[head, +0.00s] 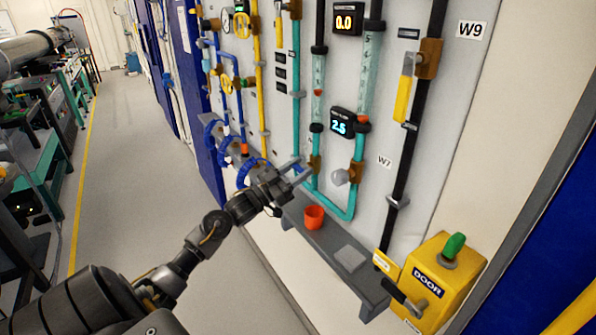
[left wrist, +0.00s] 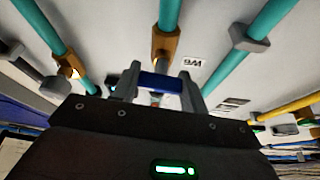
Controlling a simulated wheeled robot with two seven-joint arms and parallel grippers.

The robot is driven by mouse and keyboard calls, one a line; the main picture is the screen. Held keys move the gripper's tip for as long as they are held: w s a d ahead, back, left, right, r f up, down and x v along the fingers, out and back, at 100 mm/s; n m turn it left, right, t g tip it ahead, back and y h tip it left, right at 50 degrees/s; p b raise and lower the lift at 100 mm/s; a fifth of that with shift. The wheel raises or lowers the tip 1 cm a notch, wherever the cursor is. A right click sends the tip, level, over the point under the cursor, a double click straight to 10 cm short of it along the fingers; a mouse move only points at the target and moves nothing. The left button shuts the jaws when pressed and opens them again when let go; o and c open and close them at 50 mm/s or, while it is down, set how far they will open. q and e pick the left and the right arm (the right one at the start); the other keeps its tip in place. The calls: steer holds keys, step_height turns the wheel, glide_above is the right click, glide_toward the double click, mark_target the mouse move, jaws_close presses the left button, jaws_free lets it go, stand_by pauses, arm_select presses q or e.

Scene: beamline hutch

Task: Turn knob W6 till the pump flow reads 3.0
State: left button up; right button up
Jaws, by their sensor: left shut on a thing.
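Knob W6 (left wrist: 160,81) shows as a blue part below a brass fitting, between my fingers in the left wrist view. The W6 label (left wrist: 192,62) beside it is upside down there. My left gripper (left wrist: 159,90) is shut on the knob; in the head view the gripper (head: 299,173) reaches the panel at the pipes' lower end and hides most of the knob. A cyan display (head: 341,123) reads 2.5. An orange display (head: 346,19) higher up reads 0.0. Their small captions are too small to read. My right gripper is not in view.
A pale round knob (head: 341,177) by the W7 label is close right of my gripper. Blue handwheels (head: 245,172) are close left. A yellow DOOR box (head: 433,277) is at lower right.

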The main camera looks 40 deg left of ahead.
arm_select(q)
steer(key=shift+f+m+h+b, duration=0.25)
steer(key=shift+m+h+b, duration=0.2)
steer(key=shift+m, duration=0.55)
steer(key=shift+r+m+g+h, duration=0.2)
steer(key=shift+m+g+h, duration=0.25)
steer(key=shift+m, duration=0.35)
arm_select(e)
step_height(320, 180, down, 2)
arm_select(q)
steer(key=o, duration=1)
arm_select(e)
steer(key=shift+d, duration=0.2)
arm_select(q)
steer(key=b+v, duration=0.3)
steer(key=v, duration=0.8)
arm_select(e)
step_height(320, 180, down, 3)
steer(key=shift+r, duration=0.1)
arm_select(q)
steer(key=shift+d, duration=0.1)
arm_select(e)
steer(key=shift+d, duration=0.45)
